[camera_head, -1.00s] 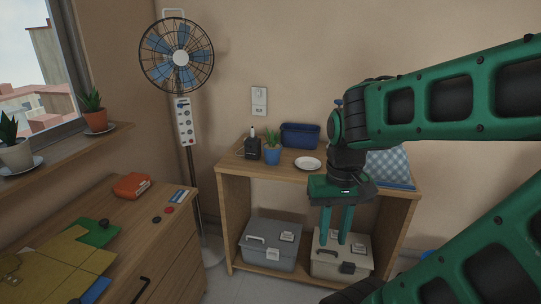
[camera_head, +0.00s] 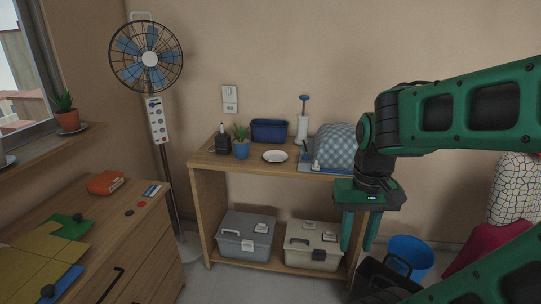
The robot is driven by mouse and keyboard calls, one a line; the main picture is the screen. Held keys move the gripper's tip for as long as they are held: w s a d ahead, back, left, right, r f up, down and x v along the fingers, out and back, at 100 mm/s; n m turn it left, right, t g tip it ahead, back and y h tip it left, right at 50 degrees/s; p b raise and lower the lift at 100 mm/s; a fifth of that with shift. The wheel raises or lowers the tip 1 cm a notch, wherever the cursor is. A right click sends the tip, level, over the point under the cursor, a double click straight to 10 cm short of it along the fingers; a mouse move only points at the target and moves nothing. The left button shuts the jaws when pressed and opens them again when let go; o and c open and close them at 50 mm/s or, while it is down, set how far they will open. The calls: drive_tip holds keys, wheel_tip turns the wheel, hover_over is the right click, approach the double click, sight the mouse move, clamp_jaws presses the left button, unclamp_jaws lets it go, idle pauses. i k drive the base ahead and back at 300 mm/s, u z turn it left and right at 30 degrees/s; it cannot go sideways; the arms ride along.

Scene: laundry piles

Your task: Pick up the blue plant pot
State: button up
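The blue plant pot (camera_head: 241,151) stands upright on the top of the wooden shelf unit (camera_head: 208,188), towards its left side, with a small green plant in it. My gripper (camera_head: 356,247) hangs at the right end of the shelf unit, fingers pointing down. Its two green fingers are apart with nothing visible between them. It is well to the right of the pot and lower in the picture.
Near the pot are a dark pen holder (camera_head: 223,143), a navy basket (camera_head: 269,130) and a white plate (camera_head: 275,156). A checkered cloth item (camera_head: 334,146) is at the right. A fan (camera_head: 149,60) stands left; a blue bucket (camera_head: 412,254) is on the floor.

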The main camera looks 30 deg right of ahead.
sight(241, 144)
drive_tip(key=z, duration=0.4)
drive_tip(key=k, duration=0.85)
drive_tip(key=u, duration=0.1)
drive_tip(key=i, duration=0.65)
drive_tip(key=u, duration=0.7)
drive_tip(key=i, duration=0.8)
drive_tip(key=z, duration=0.5)
drive_tip(key=i, duration=0.95)
drive_tip(key=z, duration=0.1)
